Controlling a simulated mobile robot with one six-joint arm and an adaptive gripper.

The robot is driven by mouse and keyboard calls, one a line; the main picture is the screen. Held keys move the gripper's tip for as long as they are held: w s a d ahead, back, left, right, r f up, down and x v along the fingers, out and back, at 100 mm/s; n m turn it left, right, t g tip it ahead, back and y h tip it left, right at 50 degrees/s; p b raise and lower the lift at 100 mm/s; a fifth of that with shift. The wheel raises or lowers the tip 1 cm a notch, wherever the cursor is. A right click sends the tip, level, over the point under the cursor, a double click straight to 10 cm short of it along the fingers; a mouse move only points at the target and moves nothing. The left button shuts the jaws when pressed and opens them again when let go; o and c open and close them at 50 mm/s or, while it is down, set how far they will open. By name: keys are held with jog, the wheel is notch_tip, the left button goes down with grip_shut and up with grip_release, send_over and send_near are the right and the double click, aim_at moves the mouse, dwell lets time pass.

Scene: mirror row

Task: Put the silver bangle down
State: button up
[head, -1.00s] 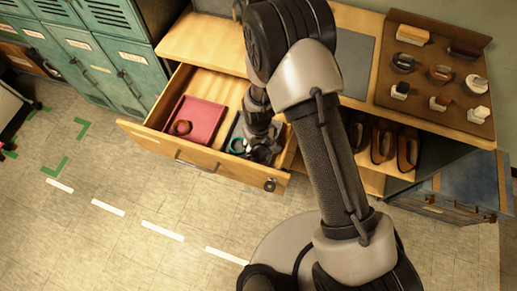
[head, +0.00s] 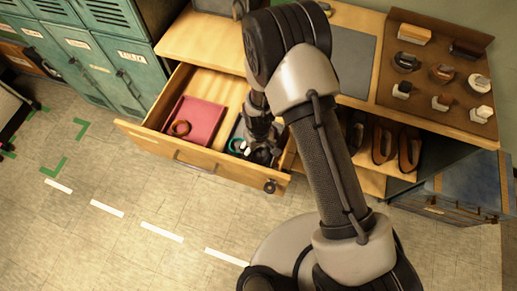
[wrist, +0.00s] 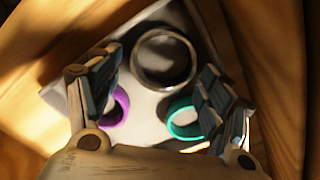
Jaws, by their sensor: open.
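The silver bangle (wrist: 164,83) lies on a pale grey mat (wrist: 150,20) in the wrist view, ahead of and between my fingertips. A purple bangle (wrist: 122,104) lies by the left finger, and a teal bangle (wrist: 173,126) by the right finger. My gripper (wrist: 160,72) is open, with no finger visibly closed on a bangle. In the head view my gripper (head: 258,152) reaches down into the right part of the open drawer (head: 160,143). The teal bangle (head: 235,147) shows beside it there; the silver bangle is hidden.
The drawer walls stand close around my gripper. A brown display board (head: 425,95) with several small items is on the bench to the right. The floor in front is clear.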

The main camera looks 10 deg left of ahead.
jog(key=shift+r, duration=0.15)
notch_tip(320, 180, up, 12)
jog(key=p, duration=0.4)
jog(key=shift+r+p, duration=0.25)
jog(key=shift+p, duration=0.05)
jog(key=d+r+m+t, duration=0.1)
jog(key=d+r, duration=0.3)
jog(key=r, duration=0.4)
jog(key=d+r+m, duration=0.2)
jog(key=d+r, duration=0.3)
jog(key=r, duration=0.4)
jog(key=d+r+m+t, duration=0.1)
jog(key=d+r, duration=0.3)
jog(key=r, duration=0.4)
jog(key=s+d+r+m+t, duration=0.2)
jog(key=s+d+r+m, duration=0.2)
jog(key=s+d+r, duration=0.6)
jog(key=s+d, duration=0.1)
jog(key=s, duration=0.3)
jog(key=shift+d+r+t, duration=0.15)
jog(key=shift+r+t, duration=0.15)
